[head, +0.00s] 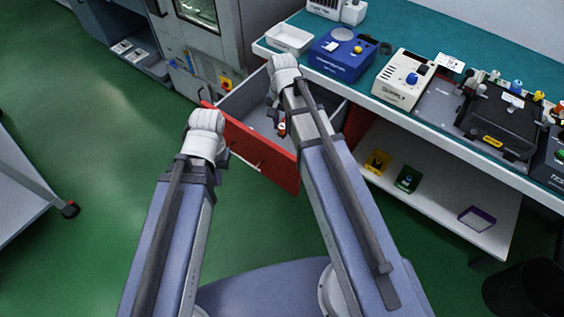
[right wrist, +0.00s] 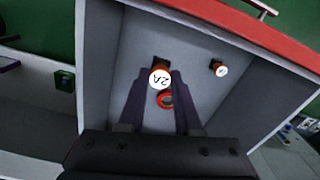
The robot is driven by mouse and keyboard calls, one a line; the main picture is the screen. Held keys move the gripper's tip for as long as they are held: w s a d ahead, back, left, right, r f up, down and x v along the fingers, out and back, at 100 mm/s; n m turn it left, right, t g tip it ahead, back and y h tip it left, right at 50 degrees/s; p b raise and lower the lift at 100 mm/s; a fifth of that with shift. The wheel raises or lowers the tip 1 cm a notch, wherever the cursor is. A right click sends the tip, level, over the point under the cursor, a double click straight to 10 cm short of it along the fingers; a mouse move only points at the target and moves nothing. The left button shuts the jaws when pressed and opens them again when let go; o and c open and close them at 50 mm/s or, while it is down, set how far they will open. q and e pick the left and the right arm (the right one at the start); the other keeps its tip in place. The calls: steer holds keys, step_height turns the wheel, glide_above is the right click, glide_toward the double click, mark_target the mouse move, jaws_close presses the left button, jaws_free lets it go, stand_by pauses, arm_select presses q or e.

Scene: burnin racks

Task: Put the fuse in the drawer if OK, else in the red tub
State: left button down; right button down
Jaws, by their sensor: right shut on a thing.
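The drawer, with a red front (head: 262,150) and grey inside, is pulled out below the bench. It also shows in the right wrist view, with its grey floor (right wrist: 205,100) and red front edge (right wrist: 270,35). My right gripper (right wrist: 161,82) is shut on a fuse (right wrist: 160,78) with a white end marked "2A", held over the inside of the drawer. A red ring (right wrist: 166,99) shows between the fingers; I cannot tell what it belongs to. Another fuse-like piece (right wrist: 218,68) with a white end is in the drawer. My left gripper (head: 222,160) is near the drawer front, its fingers mostly hidden. No red tub is clearly seen.
The teal bench holds a white tray (head: 289,39), a blue device (head: 342,55), a beige device (head: 403,79) and a black test unit (head: 497,125). A white shelf (head: 440,195) below carries small coloured items. A grey cart (head: 25,195) stands left. The green floor between is clear.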

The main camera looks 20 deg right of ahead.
mark_target(282, 137)
steer(key=shift+f, duration=0.1)
step_height(282, 137, down, 6)
steer(key=b, duration=0.6)
steer(key=shift+f, duration=0.1)
steer(key=shift+f, duration=0.1)
step_height(282, 137, down, 4)
steer(key=b, duration=0.4)
steer(key=shift+r, duration=0.25)
steer(key=shift+f+b, duration=0.55)
steer(key=shift+f, duration=0.1)
steer(key=c, duration=0.6)
jaws_free()
